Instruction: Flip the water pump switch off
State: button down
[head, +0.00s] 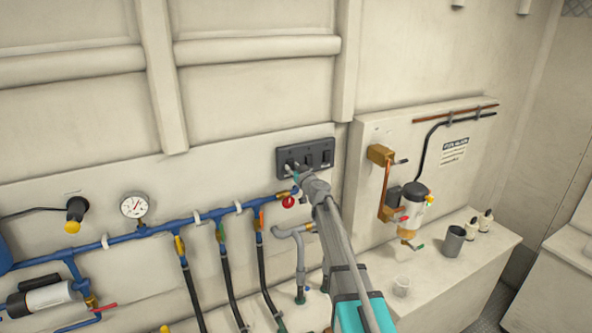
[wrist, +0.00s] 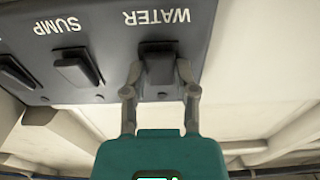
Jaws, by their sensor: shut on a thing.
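The dark switch panel (head: 317,144) is mounted on the wall in the head view. It fills the top of the wrist view (wrist: 110,45), where its lettering reads upside down. The water switch (wrist: 160,66), under the WATER label, is a dark rocker at the right of the panel in the wrist view. My gripper (wrist: 159,73) has one finger on each side of this rocker and is shut on it. In the head view my gripper (head: 295,170) covers the panel's left end and hides much of the water switch. The rocker's on or off position is hard to tell.
The sump switch (wrist: 78,66) sits beside the water switch, with another switch beyond it. Below the panel run a blue pipe (head: 160,232) with valves and a gauge (head: 134,206). A fuel filter (head: 413,205) and a grey cup (head: 454,241) are to the right.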

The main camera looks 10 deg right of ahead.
jog(key=shift+f+t+y+b, duration=0.4)
jog(key=shift+t+b, duration=0.6)
jog(key=shift+b, duration=0.85)
jog(key=shift+r+t+b, duration=0.15)
jog(key=shift+t+b, duration=0.15)
jog(key=shift+b, duration=0.05)
jog(key=shift+c, duration=2.1)
grip_release()
jog(key=shift+w, duration=0.1)
